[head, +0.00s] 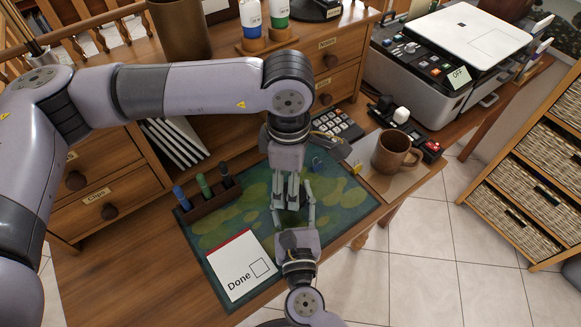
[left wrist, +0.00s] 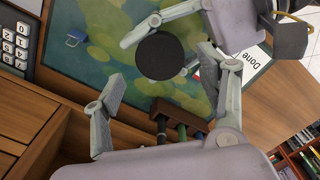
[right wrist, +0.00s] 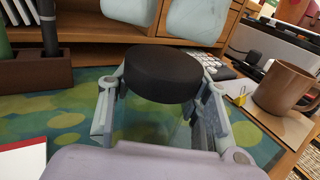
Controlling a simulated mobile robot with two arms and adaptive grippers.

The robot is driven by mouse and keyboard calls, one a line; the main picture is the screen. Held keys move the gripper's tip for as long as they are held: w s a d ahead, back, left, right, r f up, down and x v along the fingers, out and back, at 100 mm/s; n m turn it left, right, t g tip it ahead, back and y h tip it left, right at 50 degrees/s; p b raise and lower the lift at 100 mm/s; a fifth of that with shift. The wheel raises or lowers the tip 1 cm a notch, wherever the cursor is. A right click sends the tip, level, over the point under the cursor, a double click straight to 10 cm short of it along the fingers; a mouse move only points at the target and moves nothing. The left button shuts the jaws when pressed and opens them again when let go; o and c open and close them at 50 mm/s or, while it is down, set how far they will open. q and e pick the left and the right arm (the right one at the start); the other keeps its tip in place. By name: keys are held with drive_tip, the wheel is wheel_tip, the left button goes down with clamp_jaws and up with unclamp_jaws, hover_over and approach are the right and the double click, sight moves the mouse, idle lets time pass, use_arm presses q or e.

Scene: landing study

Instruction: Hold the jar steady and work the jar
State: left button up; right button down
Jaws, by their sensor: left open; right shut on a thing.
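The jar has a round black lid (right wrist: 162,75) and a clear glass body (right wrist: 155,125), seen best in the right wrist view. My right gripper (right wrist: 160,110) is shut on the jar, one finger on each side below the lid. My left gripper (left wrist: 160,68) is open, its fingers apart around the lid's outline with a gap on both sides. In the right wrist view its pale fingers hang above and behind the lid. In the head view the left gripper (head: 286,203) points down and meets the right gripper (head: 297,192), and their fingers hide most of the jar.
A green patterned mat (head: 335,205) lies on the desk. A pen rack (head: 208,203) and a "Done" card (head: 240,267) are left of the grippers. A brown mug (head: 396,152), a keypad (head: 338,125) and a small blue item (head: 317,163) are right and behind.

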use_arm(q)
drive_tip(key=shift+f, duration=2.2)
drive_tip(key=c, duration=1.2)
drive_tip(key=shift+n, duration=1.7)
use_arm(e)
drive_tip(key=shift+a, duration=0.1)
use_arm(q)
drive_tip(key=shift+w, duration=0.1)
drive_tip(key=shift+c, duration=0.2)
drive_tip(key=o, duration=1)
drive_tip(key=shift+r, duration=0.1)
drive_tip(key=o, duration=0.3)
